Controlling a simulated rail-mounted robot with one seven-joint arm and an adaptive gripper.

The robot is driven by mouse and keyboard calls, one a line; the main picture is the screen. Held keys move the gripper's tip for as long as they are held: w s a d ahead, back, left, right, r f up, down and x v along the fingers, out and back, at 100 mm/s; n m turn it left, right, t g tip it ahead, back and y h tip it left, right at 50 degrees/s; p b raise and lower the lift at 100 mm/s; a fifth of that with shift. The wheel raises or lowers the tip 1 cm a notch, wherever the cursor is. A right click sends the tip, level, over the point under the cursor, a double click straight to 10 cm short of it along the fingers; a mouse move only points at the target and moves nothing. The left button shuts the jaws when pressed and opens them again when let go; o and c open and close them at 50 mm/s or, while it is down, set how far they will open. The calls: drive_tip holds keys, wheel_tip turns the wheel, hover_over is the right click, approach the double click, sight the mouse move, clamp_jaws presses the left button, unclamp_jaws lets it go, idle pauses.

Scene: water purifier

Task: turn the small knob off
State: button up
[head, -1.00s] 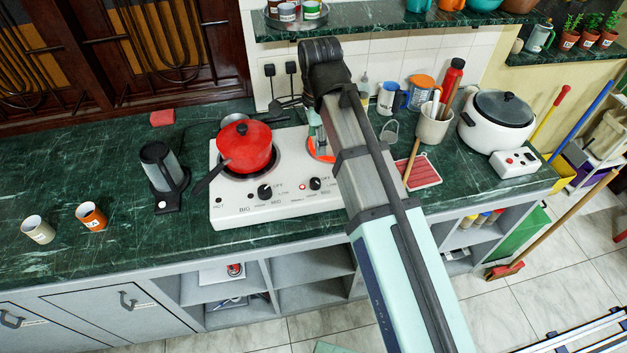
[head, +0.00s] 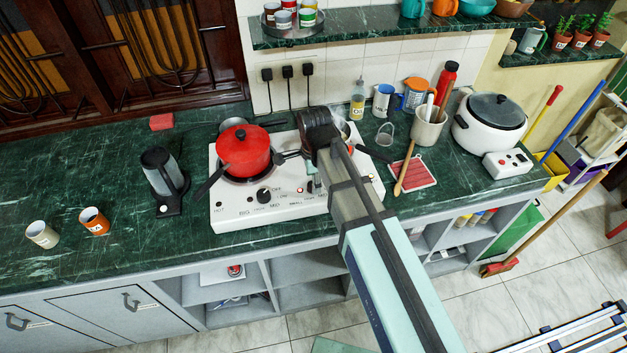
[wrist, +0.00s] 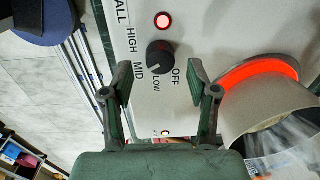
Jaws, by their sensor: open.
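The small knob (wrist: 160,57) is a round black dial on the white stove panel, beside labels HIGH, MID, LOW and OFF. A red light (wrist: 162,20) glows near it. My gripper (wrist: 160,76) is open in the wrist view, with one finger on each side of the knob and visible gaps between. I cannot tell its exact height over the panel. The big knob (head: 264,195) is to the left.
A burner ring (wrist: 285,68) glows red under a grey pot (wrist: 262,115), close to my right finger in the wrist view. A red pot (head: 243,150) sits on the left burner. A kettle (head: 160,175) stands left of the stove. A red mat (head: 416,172) lies to the right.

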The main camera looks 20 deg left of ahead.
drive_tip(key=shift+f, duration=1.1)
clamp_jaws()
